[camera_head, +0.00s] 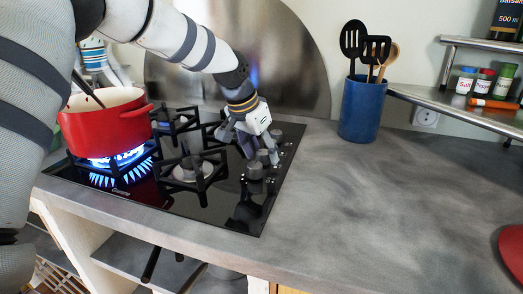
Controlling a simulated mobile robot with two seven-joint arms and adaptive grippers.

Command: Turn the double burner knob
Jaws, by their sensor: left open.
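The black glass cooktop (232,208) lies in the counter, with a column of grey knobs along its right side. One knob (255,170) stands clear in front of my left gripper. My left gripper (258,152) is open and points down at the knobs, with its fingers close around or beside one of the farther ones. I cannot tell whether it touches a knob. Which knob is the double burner's is not clear from this view. My right gripper is not in view.
A red pot (104,128) stands over a lit blue flame at the left. A blue utensil holder (362,108) stands at the back. A metal shelf (455,98) with spice jars is at the right. The counter (375,200) right of the cooktop is mostly clear.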

